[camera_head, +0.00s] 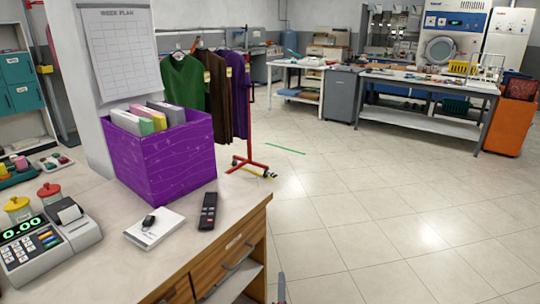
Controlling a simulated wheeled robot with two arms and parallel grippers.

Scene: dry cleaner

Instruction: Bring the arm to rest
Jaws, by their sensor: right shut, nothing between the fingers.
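Only a small tip of my right gripper (281,289) shows at the bottom edge, just right of the wooden counter's front corner. It is shut and holds nothing. It is apart from the counter (110,275) in the picture, with pale floor behind it. The rest of that arm is below the frame. My left gripper is not in view.
On the counter stand a purple box (165,165) of folders, a cash register (45,240), a black remote (208,211) and a white booklet (155,229) with a small dark object on it. A garment rack (248,120) stands behind. The tiled floor (390,220) at right is clear.

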